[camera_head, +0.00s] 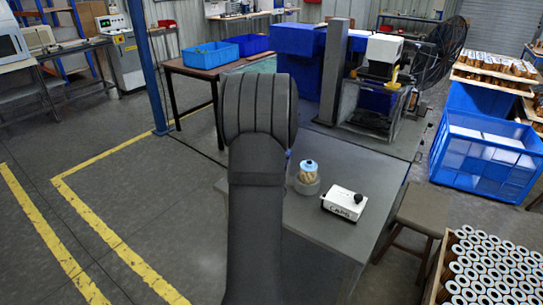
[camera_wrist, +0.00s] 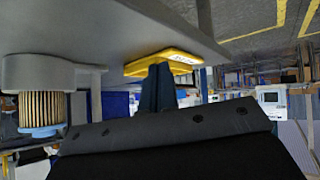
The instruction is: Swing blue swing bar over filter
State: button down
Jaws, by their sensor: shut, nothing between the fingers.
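The filter (camera_head: 306,177) stands upright in a round grey holder (camera_head: 307,187) on the grey table, with a light blue cap (camera_head: 309,165) on top. In the wrist view, which is upside down, the pleated filter (camera_wrist: 42,107) and its blue cap (camera_wrist: 40,131) are at the left. In the head view my black arm hides the gripper. A small blue bit (camera_head: 289,154) shows beside the arm; I cannot tell whether it is the swing bar.
A white box marked CAPS (camera_head: 343,204) with a black knob stands right of the filter. A machine (camera_head: 378,95) and a grey post (camera_head: 334,70) stand behind. A stool (camera_head: 417,213) is at the table's right. The table front (camera_head: 320,240) is clear.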

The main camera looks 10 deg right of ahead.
jog(key=shift+w+a+f+g+h, duration=0.1)
jog(key=shift+w+a+g+h, duration=0.1)
jog(key=shift+a+g+h, duration=0.25)
jog(key=shift+w+a+f+g+h, duration=0.15)
jog(key=shift+a+g+h, duration=0.1)
jog(key=shift+a+h, duration=0.3)
jog(key=w+a+r+n+h, duration=0.1)
jog(key=a+r+h, duration=0.1)
jog(key=r+h, duration=0.5)
jog(key=w+a+r+h, duration=0.1)
jog(key=a+r+h, duration=0.2)
jog(key=r+h, duration=0.35)
jog(key=s+d+x, duration=0.1)
jog(key=s+x, duration=0.1)
jog(key=x, duration=1.1)
jog(key=shift+f, duration=0.25)
